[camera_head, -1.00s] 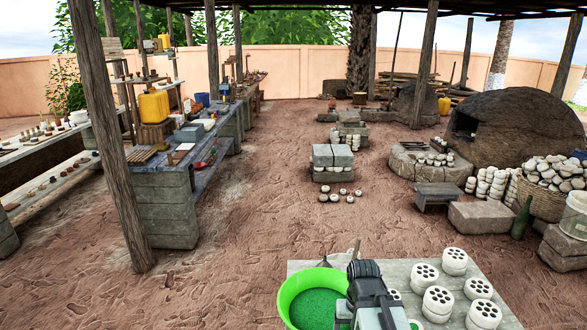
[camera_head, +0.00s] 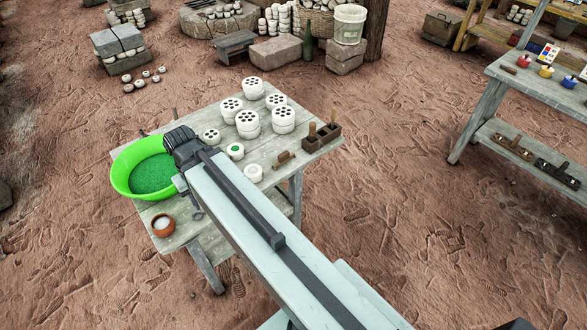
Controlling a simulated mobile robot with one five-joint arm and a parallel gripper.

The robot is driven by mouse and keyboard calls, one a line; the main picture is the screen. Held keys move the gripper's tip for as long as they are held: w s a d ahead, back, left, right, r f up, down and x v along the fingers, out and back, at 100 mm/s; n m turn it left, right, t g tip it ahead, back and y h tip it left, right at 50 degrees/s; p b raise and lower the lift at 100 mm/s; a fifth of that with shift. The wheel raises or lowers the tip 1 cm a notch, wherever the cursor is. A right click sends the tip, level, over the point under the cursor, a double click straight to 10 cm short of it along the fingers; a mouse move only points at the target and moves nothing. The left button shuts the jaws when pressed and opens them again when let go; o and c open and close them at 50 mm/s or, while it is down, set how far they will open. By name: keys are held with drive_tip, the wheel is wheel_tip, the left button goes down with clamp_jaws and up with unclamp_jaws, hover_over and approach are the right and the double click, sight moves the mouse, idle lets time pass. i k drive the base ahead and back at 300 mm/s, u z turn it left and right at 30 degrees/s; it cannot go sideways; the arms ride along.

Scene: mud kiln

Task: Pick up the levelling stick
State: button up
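My arm reaches from the lower right across a grey wooden table (camera_head: 215,212). My gripper (camera_head: 180,145) is at the right rim of a green basin (camera_head: 124,178) holding green grains. Its fingers face away or are hidden, so its opening does not show. I cannot tell for sure which thing is the levelling stick. A small brown wooden piece (camera_head: 284,159) lies on the table right of my arm. A dark wooden holder (camera_head: 322,136) with upright brown pieces stands at the right corner. A thin stick end (camera_head: 174,113) shows behind my gripper.
White perforated moulds (camera_head: 248,124) stand in stacks on the table's far half. Two small round cups (camera_head: 235,151) sit beside my arm. A clay bowl (camera_head: 163,225) with pale content is at the front left. Another workbench (camera_head: 510,78) stands at the right, with open ground between.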

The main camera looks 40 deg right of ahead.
sight(282, 158)
drive_tip(key=z, duration=0.75)
drive_tip(key=i, duration=0.4)
drive_tip(key=z, duration=0.25)
